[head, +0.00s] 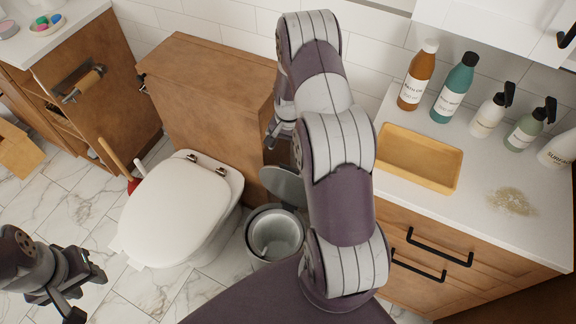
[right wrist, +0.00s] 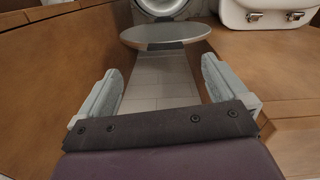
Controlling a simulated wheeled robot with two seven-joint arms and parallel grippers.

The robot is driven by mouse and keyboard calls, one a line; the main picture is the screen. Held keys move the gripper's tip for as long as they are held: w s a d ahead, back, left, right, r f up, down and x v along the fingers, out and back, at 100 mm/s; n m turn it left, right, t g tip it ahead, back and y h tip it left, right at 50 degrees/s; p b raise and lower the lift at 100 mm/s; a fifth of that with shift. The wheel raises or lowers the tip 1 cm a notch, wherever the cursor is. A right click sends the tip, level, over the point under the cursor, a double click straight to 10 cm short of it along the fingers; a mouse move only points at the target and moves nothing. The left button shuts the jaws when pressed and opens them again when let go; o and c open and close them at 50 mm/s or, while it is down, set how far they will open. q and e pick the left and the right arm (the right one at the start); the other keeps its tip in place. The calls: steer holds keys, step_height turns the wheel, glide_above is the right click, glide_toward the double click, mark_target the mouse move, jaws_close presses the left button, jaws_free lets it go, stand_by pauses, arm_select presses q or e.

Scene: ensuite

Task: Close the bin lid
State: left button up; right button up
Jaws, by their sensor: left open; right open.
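The grey round bin (head: 274,236) stands on the floor between the toilet and the right counter. Its lid (head: 283,186) is raised, tilted up at the back of the bin. In the right wrist view the lid (right wrist: 165,36) lies ahead, beyond the fingertips, with part of the bin's rim (right wrist: 160,8) behind it. My right gripper (right wrist: 158,85) is open and empty, with a gap between it and the lid. In the head view my right arm hides most of that gripper. My left gripper (head: 86,292) is open and empty at the lower left, far from the bin.
The white toilet (head: 180,210) stands left of the bin, before a wooden cistern box (head: 205,105). The right counter (head: 480,205) carries several bottles and a yellow tray (head: 420,185). Wooden panels (right wrist: 45,75) flank my right gripper closely. Tiled floor is open at the left.

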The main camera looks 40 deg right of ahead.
mark_target(289, 167)
steer(key=shift+m, duration=0.6)
steer(key=f, duration=0.8)
steer(key=w+d+f, duration=0.1)
steer(key=f, duration=0.4)
steer(key=shift+w+p, duration=0.1)
steer(key=shift+p, duration=0.25)
steer(key=c, duration=1.5)
steer(key=shift+f, duration=0.1)
